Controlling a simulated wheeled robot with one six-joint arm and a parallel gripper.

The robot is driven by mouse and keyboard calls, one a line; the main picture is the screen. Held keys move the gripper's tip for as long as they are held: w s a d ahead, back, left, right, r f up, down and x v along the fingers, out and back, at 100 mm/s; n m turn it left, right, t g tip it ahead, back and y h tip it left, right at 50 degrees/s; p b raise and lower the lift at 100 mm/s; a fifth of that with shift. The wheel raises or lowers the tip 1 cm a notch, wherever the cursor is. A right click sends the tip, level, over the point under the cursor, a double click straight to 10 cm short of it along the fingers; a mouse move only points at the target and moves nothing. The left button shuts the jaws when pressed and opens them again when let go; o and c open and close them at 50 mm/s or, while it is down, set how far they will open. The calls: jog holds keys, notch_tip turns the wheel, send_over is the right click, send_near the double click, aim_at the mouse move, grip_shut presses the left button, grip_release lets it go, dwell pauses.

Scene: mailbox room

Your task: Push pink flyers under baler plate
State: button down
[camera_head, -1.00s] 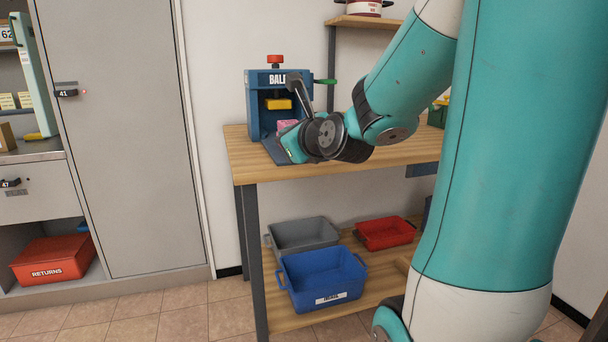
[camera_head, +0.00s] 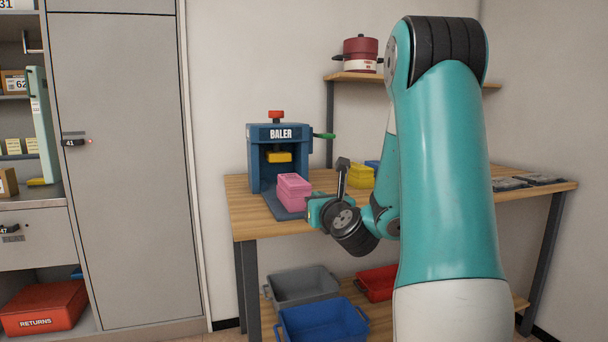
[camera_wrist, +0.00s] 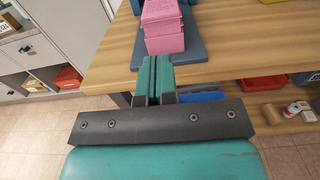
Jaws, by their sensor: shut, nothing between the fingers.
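The pink flyers (camera_head: 295,191) are a stacked pink block on the dark base plate of the blue baler (camera_head: 255,160), in front of its opening. The yellow baler plate (camera_head: 278,157) is raised inside the baler frame, behind the flyers. My gripper (camera_head: 312,209) is shut and empty, just in front of and to the right of the flyers at the table edge. In the wrist view the shut fingers (camera_wrist: 156,72) point at the flyers (camera_wrist: 162,28), with a small apparent gap between.
The wooden table (camera_head: 250,224) carries a yellow bin (camera_head: 361,177) to the right of the baler. A green lever (camera_head: 324,136) sticks out from the baler's right side. Grey (camera_head: 300,286) and blue (camera_head: 320,322) bins stand on the shelf below.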

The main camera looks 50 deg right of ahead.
aim_at(302, 186)
jog(key=p+x, duration=0.9)
jog(key=shift+w+d+r, duration=0.1)
jog(key=shift+w+r, duration=0.05)
jog(key=shift+r, duration=0.05)
jog(key=shift+w+d+f+p, duration=0.25)
jog(key=shift+w+d+p, duration=0.2)
jog(key=shift+w+p, duration=0.25)
jog(key=shift+d, duration=0.1)
